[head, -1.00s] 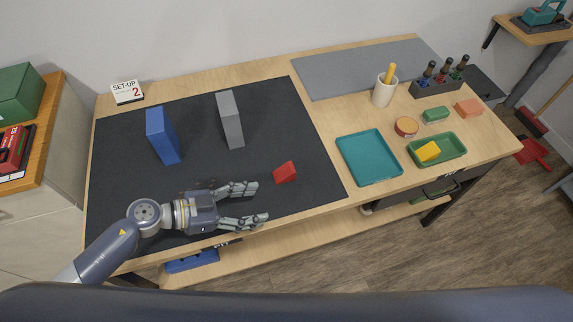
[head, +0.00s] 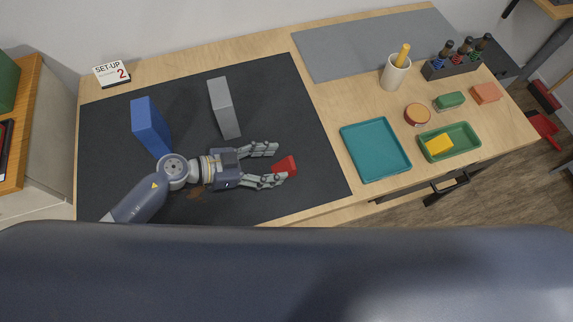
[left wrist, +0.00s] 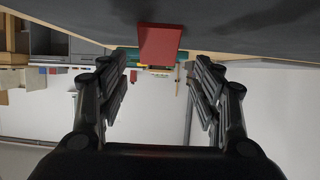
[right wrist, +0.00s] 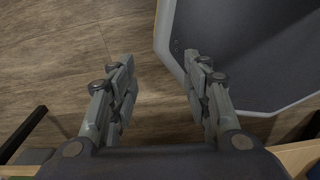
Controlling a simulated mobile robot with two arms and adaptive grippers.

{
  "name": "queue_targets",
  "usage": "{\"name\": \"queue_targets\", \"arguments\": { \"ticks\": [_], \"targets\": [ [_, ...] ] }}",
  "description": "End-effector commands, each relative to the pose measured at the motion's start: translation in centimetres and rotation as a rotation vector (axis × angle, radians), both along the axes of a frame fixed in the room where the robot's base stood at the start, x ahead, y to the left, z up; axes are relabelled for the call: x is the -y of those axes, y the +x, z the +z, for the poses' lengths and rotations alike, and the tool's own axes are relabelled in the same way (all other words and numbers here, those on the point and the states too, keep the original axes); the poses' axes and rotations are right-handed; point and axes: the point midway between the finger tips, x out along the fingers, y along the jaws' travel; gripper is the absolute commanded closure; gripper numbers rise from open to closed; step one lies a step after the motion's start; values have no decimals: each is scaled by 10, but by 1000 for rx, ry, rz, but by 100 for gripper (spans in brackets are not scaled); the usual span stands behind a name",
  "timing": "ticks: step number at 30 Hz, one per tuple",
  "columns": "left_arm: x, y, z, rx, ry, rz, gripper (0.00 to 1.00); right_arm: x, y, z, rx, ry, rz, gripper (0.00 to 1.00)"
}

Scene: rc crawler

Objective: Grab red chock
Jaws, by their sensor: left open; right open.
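The red chock (head: 286,164) is a small wedge on the black mat (head: 280,90), near the mat's right part. My left gripper (head: 282,163) is open, low over the mat, with its fingertips at the chock's left side. In the left wrist view the chock (left wrist: 160,44) shows ahead, centred between the tips of the open fingers (left wrist: 160,75), with nothing gripped. I cannot tell if a finger touches it. My right gripper (right wrist: 160,85) is open and empty above the wooden floor, seen only in the right wrist view.
A blue block (head: 150,126) and a grey block (head: 223,108) stand on the mat behind my left arm. Right of the mat are a teal tray (head: 376,150), a green tray (head: 470,146), a white cup (head: 395,74) and a round tin (head: 417,114). The mat's front right is clear.

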Motion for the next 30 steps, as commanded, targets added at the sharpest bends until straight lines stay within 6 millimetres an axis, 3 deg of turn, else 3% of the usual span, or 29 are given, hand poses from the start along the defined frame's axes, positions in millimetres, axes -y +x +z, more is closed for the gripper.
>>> {"name": "queue_targets", "arguments": {
  "ticks": [5, 12, 22, 28, 30],
  "targets": [
    [15, 2, -5, 0, -2, 1, 40, 1, 2, 3, 3, 0, 1, 55],
    [43, 8, -19, 0, -2, 2, 40, -1, 27, 6, 43, 3, 1, 55],
    [48, 9, -23, 1, 1, 1, 40, 4, 22, 5, 32, -3, 3, 55],
    [48, 9, -22, 1, 1, 1, 85, 5, 13, 5, 20, -5, 2, 55],
    [48, 9, -22, 1, 1, 1, 90, 5, 13, 5, 20, -5, 2, 55]
  ]
}}
